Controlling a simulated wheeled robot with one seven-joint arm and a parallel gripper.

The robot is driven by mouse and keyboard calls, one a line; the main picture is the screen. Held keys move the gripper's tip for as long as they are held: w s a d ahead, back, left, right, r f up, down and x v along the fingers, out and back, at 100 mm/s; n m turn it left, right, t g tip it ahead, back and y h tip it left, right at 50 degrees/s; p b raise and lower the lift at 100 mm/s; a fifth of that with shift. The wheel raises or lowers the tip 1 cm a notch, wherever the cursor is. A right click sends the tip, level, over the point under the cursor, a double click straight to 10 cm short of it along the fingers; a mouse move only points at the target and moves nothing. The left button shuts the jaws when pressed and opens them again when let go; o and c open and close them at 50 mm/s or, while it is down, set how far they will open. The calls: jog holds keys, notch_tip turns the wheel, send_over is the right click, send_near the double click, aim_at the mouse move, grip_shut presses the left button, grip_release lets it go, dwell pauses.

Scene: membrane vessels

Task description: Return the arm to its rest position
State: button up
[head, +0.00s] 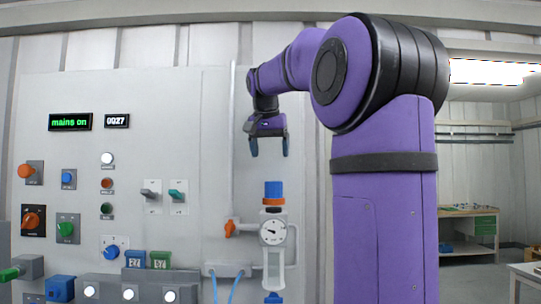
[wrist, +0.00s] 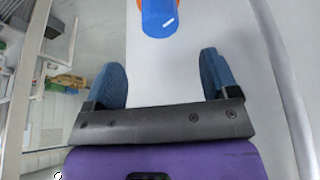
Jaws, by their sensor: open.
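My purple arm reaches out in front of the panel in the head view, with my gripper (head: 269,146) hanging from its end, fingers pointing down. The two blue fingers are apart with nothing between them. In the wrist view my gripper (wrist: 163,82) also shows open and empty. Below it in the head view is a blue cap with an orange ring (head: 273,189) on top of a gauge unit (head: 273,233). The blue cap (wrist: 159,18) shows at the top of the wrist view, beyond the fingertips and apart from them.
The panel (head: 205,100) carries knobs, switches, lamps and a green "mains on" display (head: 70,122). An orange valve handle (head: 230,229) sits left of the gauge. A vertical pipe (head: 232,140) runs close left of my gripper. A workbench (head: 470,225) stands far right.

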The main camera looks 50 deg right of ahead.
dwell(0.4)
jog(key=s+a+f+n+t+y, duration=0.1)
jog(key=s+a+f+n, duration=0.25)
jog(key=a+f, duration=0.4)
jog(key=s+a+f+n+t+y, duration=0.1)
jog(key=s+a+f+n, duration=0.25)
jog(key=a, duration=0.65)
jog(key=s+a+f+n+y, duration=0.1)
jog(key=s+a+f+n, duration=0.1)
jog(key=s+a+f, duration=0.3)
jog(key=s+a+f+n+t+y, duration=0.1)
jog(key=s+a+f+n, duration=0.2)
jog(key=f, duration=0.7)
jog(key=shift+s+a+f+n, duration=0.3)
jog(key=shift+s+a+f, duration=0.1)
jog(key=shift+s+a, duration=0.65)
